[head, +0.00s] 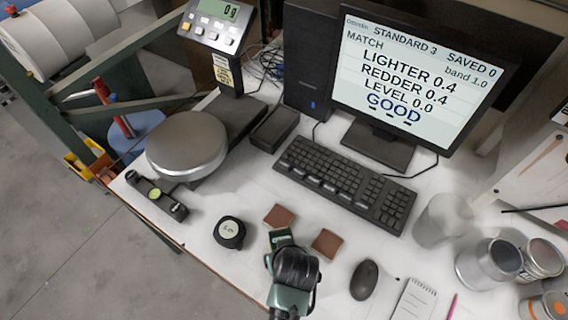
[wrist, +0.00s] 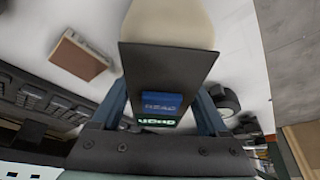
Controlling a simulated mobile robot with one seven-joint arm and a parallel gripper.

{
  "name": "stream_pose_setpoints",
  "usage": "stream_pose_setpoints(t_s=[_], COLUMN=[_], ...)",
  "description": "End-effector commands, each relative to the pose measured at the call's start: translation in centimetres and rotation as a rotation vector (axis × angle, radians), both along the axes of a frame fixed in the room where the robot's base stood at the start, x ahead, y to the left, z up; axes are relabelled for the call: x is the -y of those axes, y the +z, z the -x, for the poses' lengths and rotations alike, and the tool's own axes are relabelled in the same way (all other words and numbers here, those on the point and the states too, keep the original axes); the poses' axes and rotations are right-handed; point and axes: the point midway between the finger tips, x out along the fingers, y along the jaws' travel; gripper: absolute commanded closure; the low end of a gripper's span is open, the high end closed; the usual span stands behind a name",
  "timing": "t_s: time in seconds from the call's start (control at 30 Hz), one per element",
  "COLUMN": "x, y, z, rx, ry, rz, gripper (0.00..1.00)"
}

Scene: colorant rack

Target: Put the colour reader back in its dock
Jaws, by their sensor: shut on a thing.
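The colour reader (wrist: 165,70) is a dark, flat-faced device with a blue READ button, a green display and a pale rounded end. It is between the two bluish fingers of my gripper (wrist: 160,103), which is shut on it. In the head view my gripper (head: 282,251) is over the front of the desk, beside the brown chips. My wrist hides most of the reader there. A low black box (head: 274,129) stands between the scale and the computer; it may be the dock, but I cannot tell surely. Its top looks empty.
A round black tape measure (head: 229,232) is left, a mouse (head: 364,280) right. The keyboard (head: 345,180), monitor (head: 412,80) and scale (head: 187,146) stand behind. Cans (head: 488,262) crowd the right.

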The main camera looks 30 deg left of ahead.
Motion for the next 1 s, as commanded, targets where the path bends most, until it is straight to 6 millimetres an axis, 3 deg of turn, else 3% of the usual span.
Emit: stream_pose_setpoints(t_s=[0.03,0.07,0.17,0.57,1.0], x=[0.0,0.0,0.0,0.2,2.3], y=[-0.1,-0.2,-0.2,0.8,8.1], z=[-0.1,0.0,0.0,0.1,2.3], rx=[0.004,0.000,0.000,0.002,0.003], ry=[0.000,0.000,0.000,-0.001,-0.002], rz=[-0.002,0.000,0.000,-0.001,-0.001], gripper=[1.00,0.19,0.01,0.00,0.00])
